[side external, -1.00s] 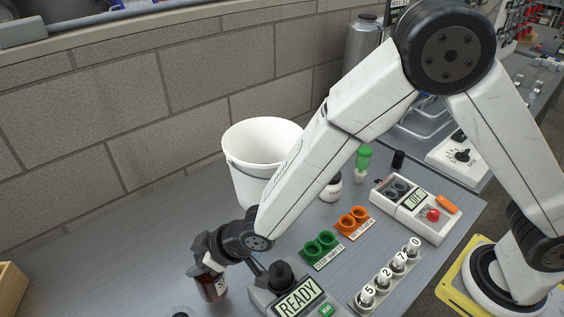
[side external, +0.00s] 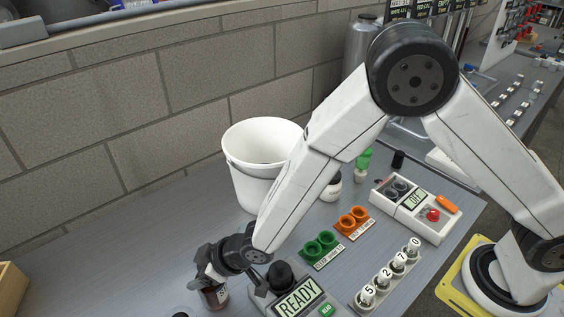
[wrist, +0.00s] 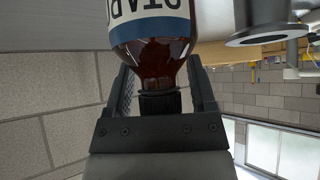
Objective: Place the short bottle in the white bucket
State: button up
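The short bottle (side external: 217,298) is dark brown with a white and blue label, low at the left of centre in the side view. It also shows in the wrist view (wrist: 155,55), where its cap end is towards my palm and its body extends away. My gripper (side external: 208,277) has its fingers on both sides of the bottle's neck and shoulder and is shut on it. The finger contacts are partly hidden in the side view. The white bucket (side external: 248,185) stands upright behind and to the right of my gripper, near the wall; my forearm covers its right edge.
A console reading READY (side external: 298,299) stands just right of my gripper. Green cups (side external: 321,245), orange cups (side external: 352,221), a numbered rack (side external: 389,273) and an OFF box (side external: 417,207) lie further right. The table left of the bucket is clear. A wooden box (side external: 12,288) is far left.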

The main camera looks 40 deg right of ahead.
jog(key=shift+r, duration=0.1)
dwell(0.3)
jog(key=shift+s+d+r, duration=0.25)
jog(key=shift+r, duration=0.2)
jog(key=shift+v, duration=5.45)
